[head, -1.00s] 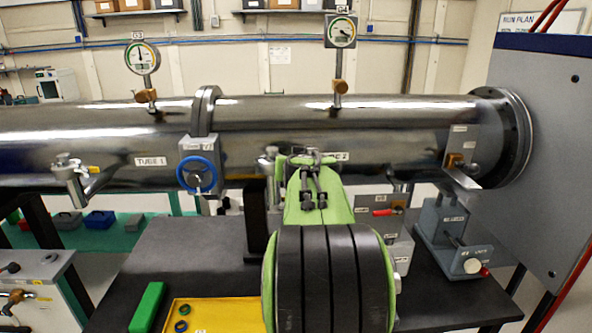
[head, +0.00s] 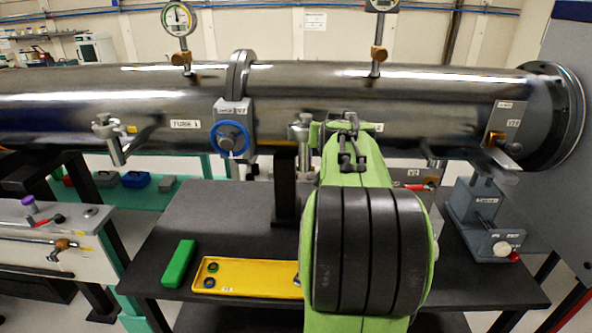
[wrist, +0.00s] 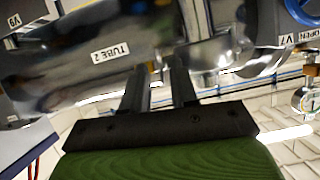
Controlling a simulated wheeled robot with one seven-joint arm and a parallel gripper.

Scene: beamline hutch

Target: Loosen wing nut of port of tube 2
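Tube 2 (head: 440,95) is the right part of the long shiny metal pipe. Its label (wrist: 110,52) reads in the wrist view. The port of tube 2 (head: 300,129) is a short metal stub with a cap on the pipe's front, just left of my gripper. In the wrist view a shiny rounded metal fitting (wrist: 212,52), seemingly this port, lies beyond and right of the fingers. I cannot make out the wing nut. My gripper (head: 350,155) is in front of tube 2; in the wrist view its two fingers (wrist: 160,80) stand apart with nothing clearly between them.
A blue-wheeled valve (head: 231,139) sits left of the port. A black post (head: 286,185) stands below the pipe. The black table holds a yellow tray (head: 255,279) with small rings and a green block (head: 179,264). A grey stand (head: 478,215) is at the right.

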